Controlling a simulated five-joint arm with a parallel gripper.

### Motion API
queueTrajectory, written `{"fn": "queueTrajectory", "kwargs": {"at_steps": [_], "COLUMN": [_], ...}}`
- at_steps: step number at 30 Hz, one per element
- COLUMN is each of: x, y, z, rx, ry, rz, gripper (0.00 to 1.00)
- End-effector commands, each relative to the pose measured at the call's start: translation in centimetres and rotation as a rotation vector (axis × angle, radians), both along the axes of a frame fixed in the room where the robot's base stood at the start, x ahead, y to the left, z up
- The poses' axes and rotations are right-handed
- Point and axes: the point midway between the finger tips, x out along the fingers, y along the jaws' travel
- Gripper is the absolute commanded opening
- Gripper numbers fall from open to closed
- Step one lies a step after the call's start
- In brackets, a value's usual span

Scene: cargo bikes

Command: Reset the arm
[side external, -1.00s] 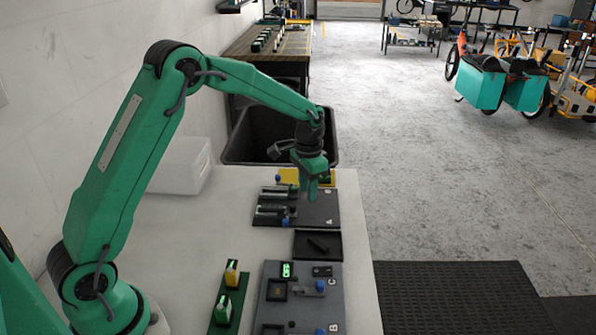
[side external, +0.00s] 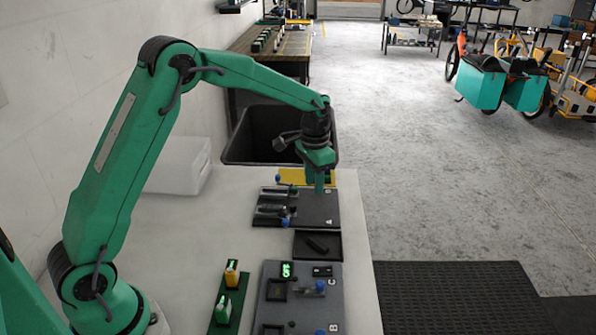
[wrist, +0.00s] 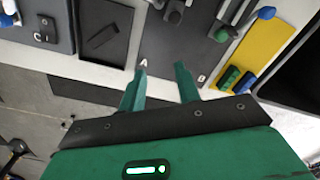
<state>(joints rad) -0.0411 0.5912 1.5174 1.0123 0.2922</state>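My gripper (side external: 319,187) hangs over the dark grey board (side external: 318,208) near the far end of the table. In the wrist view my gripper (wrist: 160,68) has its two green fingers apart, with nothing between them. The fingers hide part of the board in the side view.
A black tray (side external: 339,246) holds a dark bar. Nearer are a grey fixture board (side external: 331,297) with a lit green display and a green rack (side external: 234,312). A yellow plate (wrist: 262,50) carries blue and green blocks. A white bin (side external: 178,178) and black bin (side external: 235,150) stand behind.

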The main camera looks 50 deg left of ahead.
Motion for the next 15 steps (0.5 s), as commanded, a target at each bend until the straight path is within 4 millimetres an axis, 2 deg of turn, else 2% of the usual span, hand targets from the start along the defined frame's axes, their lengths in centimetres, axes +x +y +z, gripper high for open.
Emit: {"fn": "queueTrajectory", "kwargs": {"at_steps": [8,15], "x": [-3.2,-7.2], "y": [-0.4,-0.8], "z": [5.3,9.4], "rx": [0.0,-0.002], "ry": [-0.068,-0.132], "rz": [0.032,0.068], "gripper": [0.33,0.33]}}
